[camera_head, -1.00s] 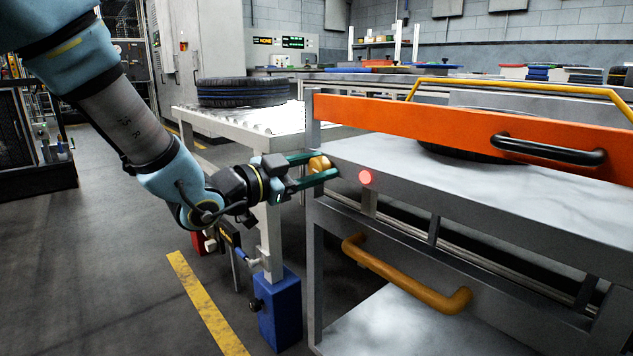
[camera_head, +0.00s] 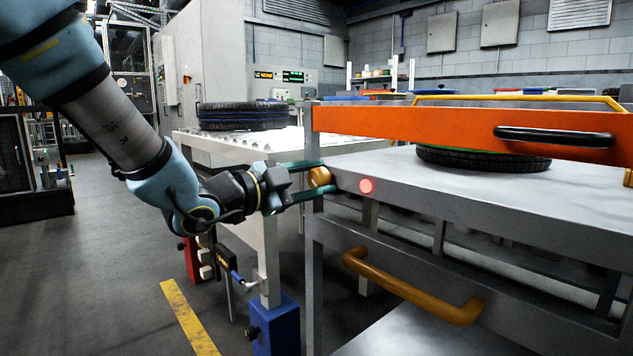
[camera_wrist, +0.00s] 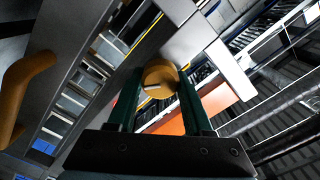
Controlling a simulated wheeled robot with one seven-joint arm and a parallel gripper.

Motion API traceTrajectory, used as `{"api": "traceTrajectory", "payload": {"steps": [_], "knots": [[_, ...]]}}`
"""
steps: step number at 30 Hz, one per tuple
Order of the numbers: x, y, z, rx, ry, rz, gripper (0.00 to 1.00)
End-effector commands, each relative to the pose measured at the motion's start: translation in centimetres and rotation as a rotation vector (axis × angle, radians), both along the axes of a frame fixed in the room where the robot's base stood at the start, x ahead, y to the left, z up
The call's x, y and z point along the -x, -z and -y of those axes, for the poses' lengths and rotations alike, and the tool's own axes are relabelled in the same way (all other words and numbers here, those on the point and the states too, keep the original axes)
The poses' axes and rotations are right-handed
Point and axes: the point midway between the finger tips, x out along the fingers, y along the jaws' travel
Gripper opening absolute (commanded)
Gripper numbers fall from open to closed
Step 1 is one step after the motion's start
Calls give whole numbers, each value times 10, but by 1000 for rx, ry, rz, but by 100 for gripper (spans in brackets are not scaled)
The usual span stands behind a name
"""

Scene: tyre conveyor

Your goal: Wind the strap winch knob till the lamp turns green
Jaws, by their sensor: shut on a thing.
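The winch knob (camera_head: 319,177) is a small yellow-orange round knob at the left corner of the grey frame, under the orange strap bar (camera_head: 400,122). My gripper (camera_head: 317,180) reaches it from the left, its two green fingers shut on the knob from either side. In the wrist view the knob (camera_wrist: 160,78) sits between the fingertips, and a pale mark shows on its face. The lamp (camera_head: 366,186) on the frame's front edge, just right of the knob, glows red. A black tyre (camera_head: 484,160) lies on the grey table top behind the orange bar.
A yellow-orange handle (camera_head: 415,287) juts from the frame below the lamp. A black handle (camera_head: 553,137) is on the orange bar. Another tyre (camera_head: 242,115) lies on the white roller table at the back. A blue box (camera_head: 274,325) stands below my gripper.

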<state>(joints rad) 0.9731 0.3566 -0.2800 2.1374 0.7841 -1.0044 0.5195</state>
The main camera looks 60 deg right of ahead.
Motion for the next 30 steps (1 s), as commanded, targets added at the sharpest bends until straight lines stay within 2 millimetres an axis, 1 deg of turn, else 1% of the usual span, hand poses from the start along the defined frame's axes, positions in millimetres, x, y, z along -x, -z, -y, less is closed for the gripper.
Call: {"api": "traceTrajectory", "payload": {"steps": [7, 8, 15, 22, 25, 28, 30], "knots": [[0, 1, 0, -2, 0, 0, 0], [0, 1, 0, -2, 0, 0, 53], [0, 0, 0, -2, 0, -1, 80], [0, 0, 0, -1, 1, -1, 81], [-2, 0, -4, -1, -1, -1, 81], [-6, -1, -15, -3, -2, 0, 81], [-9, -2, -27, -2, -2, 0, 81]]}}
